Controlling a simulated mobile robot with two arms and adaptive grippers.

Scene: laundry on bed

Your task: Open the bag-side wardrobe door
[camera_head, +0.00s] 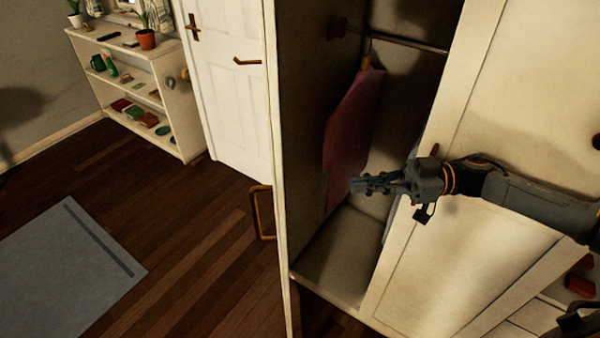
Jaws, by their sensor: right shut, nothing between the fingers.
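The wardrobe (345,248) has its left compartment exposed. A narrow cream panel (279,200), which looks like a door swung outward and seen nearly edge-on, stands at the left of the opening. A brown loop handle (262,212) sticks out from its left side. A wide cream panel (475,255) covers the right part. My right gripper (356,184) reaches in from the right across this panel. It is shut and empty, with its fingertips in front of the opening. My left gripper is not in view. No bag can be made out.
A dark red garment (352,125) hangs from a rail (400,40) inside, just behind my gripper in the picture. A white room door (228,85) and a low shelf (180,125) stand at left. Wooden floor (165,215) and a grey rug (65,275) lie clear.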

